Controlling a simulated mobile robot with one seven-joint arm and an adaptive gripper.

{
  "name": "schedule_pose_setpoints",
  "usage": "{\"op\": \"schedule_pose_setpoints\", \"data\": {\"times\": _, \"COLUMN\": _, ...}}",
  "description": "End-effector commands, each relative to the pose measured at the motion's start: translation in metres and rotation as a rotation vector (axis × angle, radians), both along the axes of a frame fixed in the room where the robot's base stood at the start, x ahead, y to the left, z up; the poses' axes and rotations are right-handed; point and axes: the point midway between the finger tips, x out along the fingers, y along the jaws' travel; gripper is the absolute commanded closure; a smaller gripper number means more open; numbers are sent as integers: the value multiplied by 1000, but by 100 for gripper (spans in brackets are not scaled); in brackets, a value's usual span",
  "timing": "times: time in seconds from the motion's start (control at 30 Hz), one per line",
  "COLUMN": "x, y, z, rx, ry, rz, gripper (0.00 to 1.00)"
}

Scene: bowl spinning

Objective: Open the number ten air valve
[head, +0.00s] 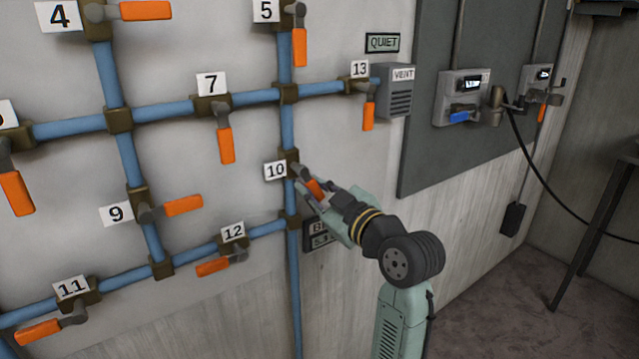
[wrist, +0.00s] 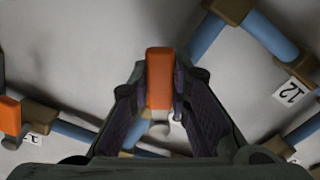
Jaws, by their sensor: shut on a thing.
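The number ten valve sits on a vertical blue pipe, marked by a white "10" label (head: 275,170). Its orange handle (head: 316,188) slants down to the right from the valve body (head: 289,163). My gripper (head: 318,198) is at this handle, with its fingers on either side. In the wrist view the orange handle (wrist: 159,78) stands between the two dark finger pads of my gripper (wrist: 165,100). The gripper is shut on it. Part of the handle is hidden by the fingers in the head view.
Valve twelve (head: 232,245) is below left, valve seven (head: 213,105) above left, and valve thirteen (head: 361,85) above right beside a grey vent box (head: 396,91). A dark sign (head: 318,236) is partly hidden behind my gripper.

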Motion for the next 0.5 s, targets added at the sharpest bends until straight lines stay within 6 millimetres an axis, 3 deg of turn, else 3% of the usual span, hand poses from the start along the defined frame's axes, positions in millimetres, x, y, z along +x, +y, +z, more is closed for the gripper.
{"op": "schedule_pose_setpoints", "data": {"times": 0.5, "x": -8, "y": 12, "z": -6, "rx": 331, "ry": 242, "rz": -1, "gripper": 100}}
